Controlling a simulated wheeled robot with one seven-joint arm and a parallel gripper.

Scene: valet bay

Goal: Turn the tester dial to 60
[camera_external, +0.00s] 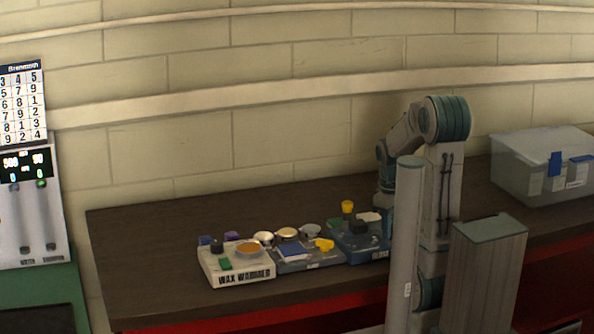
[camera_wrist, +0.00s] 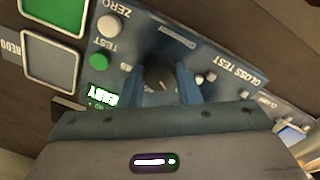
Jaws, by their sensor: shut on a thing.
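The blue gloss tester (camera_wrist: 215,55) fills the middle of the wrist view, its lettering upside down. It also stands on the bench in the external view (camera_external: 350,253). Its dark round dial (camera_wrist: 160,72) sits between the two fingers of my gripper (camera_wrist: 163,82), which is shut on it. The fingers and the gripper body hide part of the dial, and I cannot read its setting. White marks show around the dial. A small lit green display (camera_wrist: 100,95) is beside it, partly covered by my gripper. In the external view my arm hides the fingers.
A white button (camera_wrist: 109,26) marked ZERO and a green button (camera_wrist: 98,60) marked TEST are beside the dial. A green pad (camera_wrist: 57,12) and a grey pad (camera_wrist: 50,60) lie nearby. A wax warmer (camera_external: 240,265) stands left on the bench; a clear bin (camera_external: 545,170) stands right.

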